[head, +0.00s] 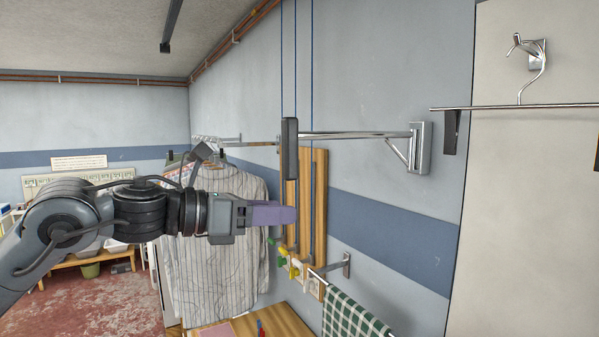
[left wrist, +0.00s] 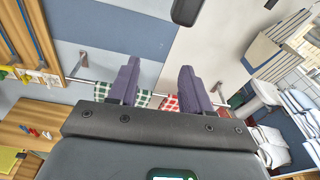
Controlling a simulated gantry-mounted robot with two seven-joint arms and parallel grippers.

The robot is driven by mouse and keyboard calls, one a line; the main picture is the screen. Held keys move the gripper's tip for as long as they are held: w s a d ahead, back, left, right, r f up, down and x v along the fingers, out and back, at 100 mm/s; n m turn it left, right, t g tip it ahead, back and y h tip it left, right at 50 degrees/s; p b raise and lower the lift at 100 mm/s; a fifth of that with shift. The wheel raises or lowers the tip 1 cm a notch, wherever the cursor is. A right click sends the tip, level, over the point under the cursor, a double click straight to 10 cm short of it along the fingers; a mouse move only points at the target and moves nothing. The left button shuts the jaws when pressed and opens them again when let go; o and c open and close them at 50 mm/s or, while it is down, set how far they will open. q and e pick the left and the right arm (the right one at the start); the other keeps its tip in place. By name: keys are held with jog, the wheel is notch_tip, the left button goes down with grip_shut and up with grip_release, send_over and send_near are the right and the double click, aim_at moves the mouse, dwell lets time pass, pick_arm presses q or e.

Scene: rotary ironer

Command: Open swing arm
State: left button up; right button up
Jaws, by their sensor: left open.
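The chrome swing arm (head: 360,134) is fixed to a wall bracket (head: 420,148) on the right of the head view. Its rod reaches left, close along the blue and grey wall. A dark upright bar (head: 290,150) stands at the rod's left end. My left gripper (head: 285,215), with purple fingers, is just below this dark bar in the picture. In the left wrist view its fingers (left wrist: 158,85) are apart with nothing between them. A dark rounded end (left wrist: 186,10) shows at that view's top edge; I cannot tell whether it is the bar. My right gripper is not in view.
Striped shirts (head: 215,235) hang behind my left arm. A wooden board (head: 312,205) is on the wall behind the dark bar. A green checked towel (head: 352,318) hangs on a rail below. A chrome hanger (head: 520,106) hangs at the right.

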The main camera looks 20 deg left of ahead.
pick_arm(q)
jog(key=t, duration=0.2)
send_near(283, 152)
jog(key=x, duration=0.3)
jog(key=shift+m, duration=0.3)
jog(key=p+x, duration=0.3)
jog(key=x, duration=0.5)
jog(key=shift+w+d, duration=0.65)
jog(key=shift+w, duration=0.15)
grip_shut()
